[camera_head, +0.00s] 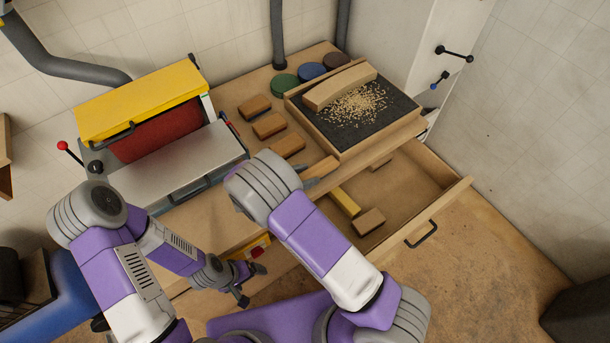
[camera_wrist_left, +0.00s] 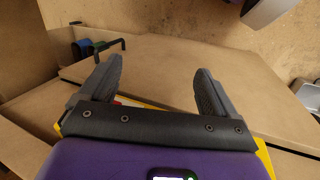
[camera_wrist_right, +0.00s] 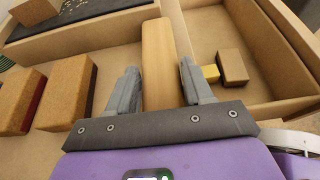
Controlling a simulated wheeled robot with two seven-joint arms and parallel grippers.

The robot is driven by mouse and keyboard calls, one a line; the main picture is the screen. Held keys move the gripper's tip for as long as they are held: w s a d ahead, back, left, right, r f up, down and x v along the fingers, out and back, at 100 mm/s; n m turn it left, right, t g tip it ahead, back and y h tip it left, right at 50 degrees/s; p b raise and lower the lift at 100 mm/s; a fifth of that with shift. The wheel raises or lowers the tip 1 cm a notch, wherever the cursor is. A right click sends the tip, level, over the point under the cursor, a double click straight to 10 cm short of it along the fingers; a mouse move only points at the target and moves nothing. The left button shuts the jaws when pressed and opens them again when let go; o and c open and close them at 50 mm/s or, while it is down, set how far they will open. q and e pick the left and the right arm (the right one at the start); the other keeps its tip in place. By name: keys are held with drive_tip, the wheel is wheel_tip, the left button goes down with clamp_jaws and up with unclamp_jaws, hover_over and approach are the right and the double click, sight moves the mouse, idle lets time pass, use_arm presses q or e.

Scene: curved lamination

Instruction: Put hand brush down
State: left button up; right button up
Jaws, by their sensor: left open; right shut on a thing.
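The hand brush (camera_head: 322,167) shows as a light wooden bar by the bench's front edge, near the front left corner of the dark-floored tray. My right gripper (camera_wrist_right: 158,75) is shut on it, and the bar (camera_wrist_right: 157,45) points away from the fingers. Its bristles are hidden, and I cannot tell whether it touches the bench. In the head view my right forearm hides most of that gripper. My left gripper (camera_head: 250,284) is open and empty, low in front of the bench. Its spread fingers also show in the left wrist view (camera_wrist_left: 157,70).
The tray (camera_head: 342,143) holds a curved wooden block (camera_head: 340,84) and scattered shavings (camera_head: 355,103). Several cork-brown blocks (camera_head: 270,125) lie left of it. An open drawer (camera_head: 425,188) below holds a yellow-ended piece (camera_head: 345,201) and a brown block (camera_head: 368,222). A yellow-lidded machine (camera_head: 140,95) stands left.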

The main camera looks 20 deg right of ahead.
drive_tip(key=o, duration=1.1)
drive_tip(key=shift+f, duration=0.15)
drive_tip(key=shift+r, duration=0.3)
drive_tip(key=p+v, duration=0.2)
drive_tip(key=v, duration=1)
drive_tip(key=shift+f, duration=0.15)
drive_tip(key=shift+s, duration=0.1)
